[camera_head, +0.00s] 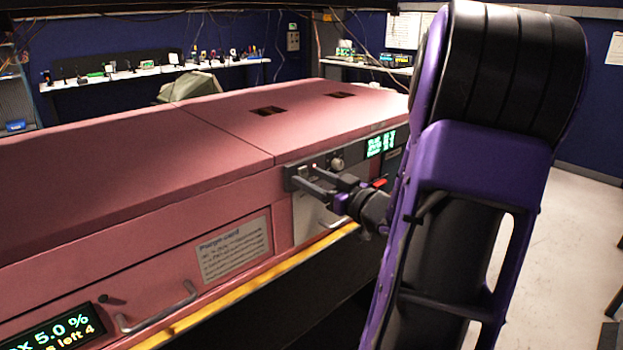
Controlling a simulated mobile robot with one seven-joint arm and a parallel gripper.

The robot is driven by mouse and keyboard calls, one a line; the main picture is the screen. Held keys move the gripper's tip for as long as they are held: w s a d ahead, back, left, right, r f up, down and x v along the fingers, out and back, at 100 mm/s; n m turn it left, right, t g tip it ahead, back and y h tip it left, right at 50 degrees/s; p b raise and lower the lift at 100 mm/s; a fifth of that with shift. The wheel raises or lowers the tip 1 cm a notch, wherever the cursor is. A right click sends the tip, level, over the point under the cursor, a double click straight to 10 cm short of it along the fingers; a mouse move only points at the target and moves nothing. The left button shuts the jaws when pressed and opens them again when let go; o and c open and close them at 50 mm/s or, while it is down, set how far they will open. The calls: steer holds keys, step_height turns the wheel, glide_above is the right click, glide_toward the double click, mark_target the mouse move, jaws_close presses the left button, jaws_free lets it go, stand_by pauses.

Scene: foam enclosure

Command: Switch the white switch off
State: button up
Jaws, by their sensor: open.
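My gripper (306,177) reaches toward the control panel on the front of the pink enclosure (220,190), right of the middle. Its two grey fingers are apart, with nothing seen between them, and their tips are at or near the panel face. I cannot tell whether they touch it. I cannot make out the white switch; the fingers and my arm cover part of the panel. A round grey knob (337,163) shows just above the fingers. A small red part (379,183) shows to the right, close to my wrist.
A lit green display (381,144) sits right of the knob. A printed label (234,250), a grey bar handle (160,308) and another display (52,331) are on the front at left. A yellow edge strip (255,285) runs below. Open floor (570,240) lies right of my arm.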

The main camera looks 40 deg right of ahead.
steer(key=shift+w, duration=0.25)
jaws_close()
